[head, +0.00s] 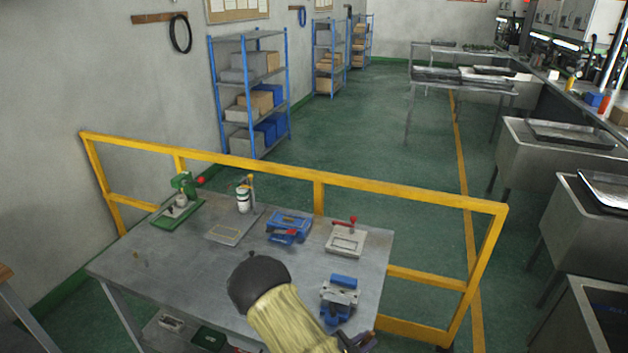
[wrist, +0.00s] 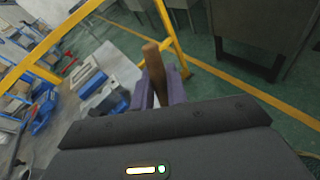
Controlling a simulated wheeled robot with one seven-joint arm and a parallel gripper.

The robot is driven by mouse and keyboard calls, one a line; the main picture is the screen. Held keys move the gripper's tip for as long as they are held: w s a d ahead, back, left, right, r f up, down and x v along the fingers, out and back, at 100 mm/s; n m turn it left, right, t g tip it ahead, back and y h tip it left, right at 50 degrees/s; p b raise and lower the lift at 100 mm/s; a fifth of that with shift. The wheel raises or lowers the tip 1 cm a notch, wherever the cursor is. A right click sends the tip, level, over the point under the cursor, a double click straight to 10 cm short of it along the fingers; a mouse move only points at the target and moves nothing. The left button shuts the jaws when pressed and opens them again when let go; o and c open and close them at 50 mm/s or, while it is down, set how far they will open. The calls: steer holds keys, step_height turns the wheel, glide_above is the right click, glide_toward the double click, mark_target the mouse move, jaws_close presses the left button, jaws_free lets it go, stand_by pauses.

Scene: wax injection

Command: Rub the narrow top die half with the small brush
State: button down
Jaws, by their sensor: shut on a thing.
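My gripper (wrist: 160,92) is shut on a brown wooden handle, which I take to be the small brush (wrist: 153,62). The handle sticks up between the two purplish fingers; its bristles are hidden. In the head view my gripper (head: 356,341) is a dark shape at the table's front right corner, partly cut off. A blue vise-like fixture with a silver block (head: 340,289) stands just behind it on the table. A pale frame with a red handle (head: 346,239) lies further back. I cannot tell which piece is the narrow top die half.
A yellow railing (head: 319,189) runs along the back and right of the table. The table's left front is mostly clear.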

steer(key=d, duration=0.7)
stand_by(0.3)
